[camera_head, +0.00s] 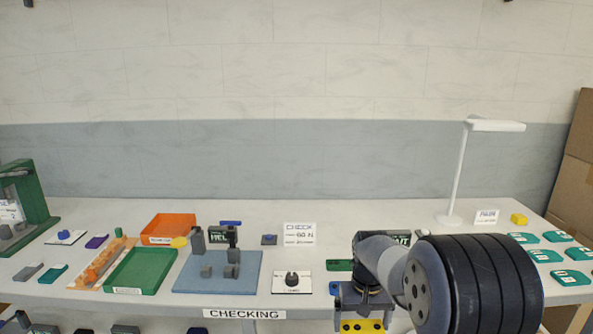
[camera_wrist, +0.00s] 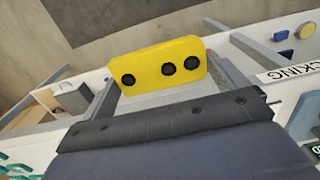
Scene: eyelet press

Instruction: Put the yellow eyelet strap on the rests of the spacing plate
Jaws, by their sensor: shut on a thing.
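The yellow eyelet strap (camera_wrist: 148,66) has three black eyelets, two close together and one apart. My gripper (camera_wrist: 165,84) is shut on it, with a grey finger at either end in the wrist view. In the head view my gripper (camera_head: 362,302) hangs at the table's front edge, with the strap (camera_head: 376,326) below it at the picture's bottom edge. A blue-grey plate (camera_head: 200,283) with grey blocks and posts lies left of my gripper. I cannot tell whether it is the spacing plate. My arm hides part of the table on the right.
A green tray (camera_head: 140,286) and an orange tray (camera_head: 168,226) stand at the left. A white card with a dark round piece (camera_head: 292,281) lies between plate and gripper. A white lamp (camera_head: 457,180) and teal cards (camera_head: 570,278) are at the right. The back-middle table is mostly clear.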

